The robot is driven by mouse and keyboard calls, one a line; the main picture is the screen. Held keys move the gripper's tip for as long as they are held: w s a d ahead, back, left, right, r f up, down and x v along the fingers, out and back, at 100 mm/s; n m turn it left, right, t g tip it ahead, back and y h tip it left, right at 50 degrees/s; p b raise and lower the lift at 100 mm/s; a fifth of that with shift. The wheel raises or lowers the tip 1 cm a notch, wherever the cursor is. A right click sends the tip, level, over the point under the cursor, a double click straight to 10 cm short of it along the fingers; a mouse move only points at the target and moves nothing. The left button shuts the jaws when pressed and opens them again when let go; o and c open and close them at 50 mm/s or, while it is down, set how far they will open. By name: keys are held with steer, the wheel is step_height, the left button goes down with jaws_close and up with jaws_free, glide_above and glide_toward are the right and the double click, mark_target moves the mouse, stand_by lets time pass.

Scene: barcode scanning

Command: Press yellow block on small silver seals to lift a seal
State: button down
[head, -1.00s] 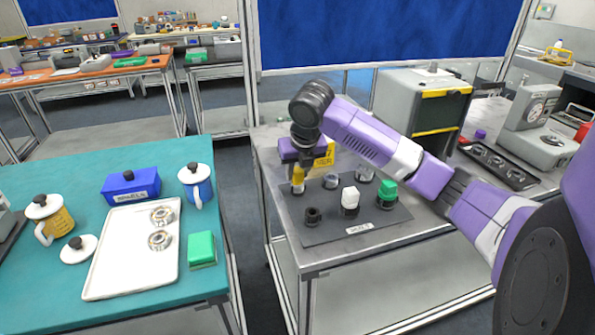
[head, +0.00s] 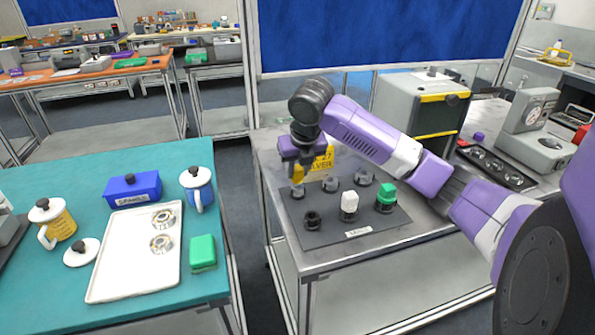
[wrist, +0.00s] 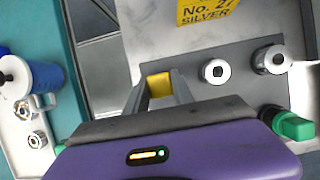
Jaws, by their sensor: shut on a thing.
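My gripper (head: 297,168) is shut on a yellow block (wrist: 159,85), over the back left of the dark mat (head: 335,218). In the head view the block is a small yellow patch between the fingers. A small silver seal (head: 297,192) shows just below it; I cannot tell whether they touch. Two more silver seals, a middle one (head: 330,184) and a right one (head: 364,178), stand in the back row. The wrist view shows two, a middle one (wrist: 214,71) and a right one (wrist: 269,59); the spot under the block is hidden.
A yellow sign (head: 322,160) is behind. On the teal table at left, a white tray (head: 108,270) holds two silver rings.

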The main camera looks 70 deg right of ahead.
steer(key=shift+r+p, duration=1.55)
steer(key=shift+r, duration=0.95)
